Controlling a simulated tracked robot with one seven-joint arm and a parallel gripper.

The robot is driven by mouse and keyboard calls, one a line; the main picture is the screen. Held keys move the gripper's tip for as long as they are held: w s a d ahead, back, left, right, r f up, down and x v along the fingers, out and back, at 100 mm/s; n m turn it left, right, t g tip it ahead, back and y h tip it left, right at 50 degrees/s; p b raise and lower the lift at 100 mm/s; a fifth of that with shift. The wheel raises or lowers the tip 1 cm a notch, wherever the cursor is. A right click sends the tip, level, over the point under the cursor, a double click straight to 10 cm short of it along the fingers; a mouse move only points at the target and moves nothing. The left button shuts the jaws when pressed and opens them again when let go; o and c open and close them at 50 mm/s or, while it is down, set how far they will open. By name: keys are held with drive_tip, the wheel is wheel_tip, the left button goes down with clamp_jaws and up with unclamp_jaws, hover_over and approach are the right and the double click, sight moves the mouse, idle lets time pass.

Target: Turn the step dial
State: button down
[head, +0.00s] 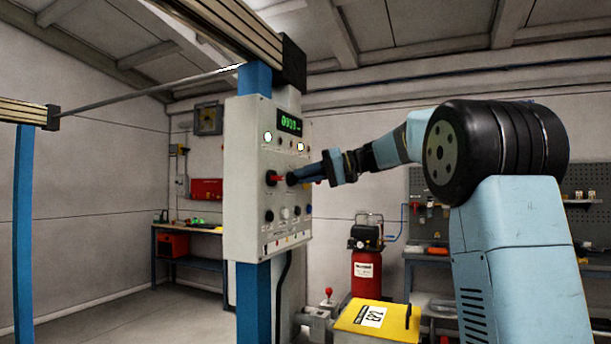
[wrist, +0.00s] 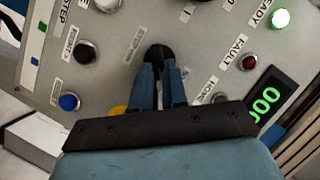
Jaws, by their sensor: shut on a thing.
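The white control panel (head: 245,215) stands on a blue post and carries several knobs, lamps and buttons. My gripper (head: 308,174) reaches it from the right. In the wrist view my gripper (wrist: 160,72) is shut on a black dial (wrist: 158,52), with a blue finger on each side. This dial also shows in the head view (head: 291,179), partly behind the fingers. The label beside it is too blurred to read, and the dial's pointer is hidden. The green digital display (head: 289,123) is lit.
A dark knob with a red handle (head: 272,178) sits left of the held dial. A red FAULT lamp (wrist: 249,62), a black button (wrist: 86,52) and a blue button (wrist: 69,102) are nearby. A yellow case (head: 377,320) and red compressor (head: 366,272) stand below right.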

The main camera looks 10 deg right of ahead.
drive_tip(key=m, duration=0.1)
drive_tip(key=m+y, duration=0.1)
drive_tip(key=shift+w+d+f+m+g, duration=0.1)
drive_tip(key=shift+w+f+m+g, duration=0.1)
drive_tip(key=shift+f+m+g, duration=0.15)
drive_tip(key=shift+f+m+y, duration=0.2)
drive_tip(key=shift+m+y, duration=0.25)
drive_tip(key=shift+m, duration=0.45)
drive_tip(key=shift+f+m+y, duration=0.2)
drive_tip(key=shift+m+y, duration=0.25)
drive_tip(key=shift+m, duration=0.4)
drive_tip(key=c, duration=1.2)
unclamp_jaws()
drive_tip(key=shift+w, duration=0.1)
drive_tip(key=shift+o, duration=0.2)
drive_tip(key=shift+d, duration=0.1)
drive_tip(key=s+d, duration=0.2)
drive_tip(key=d, duration=1.1)
drive_tip(key=shift+s+d, duration=0.2)
drive_tip(key=shift+s, duration=0.1)
drive_tip(key=shift+a+f, duration=0.1)
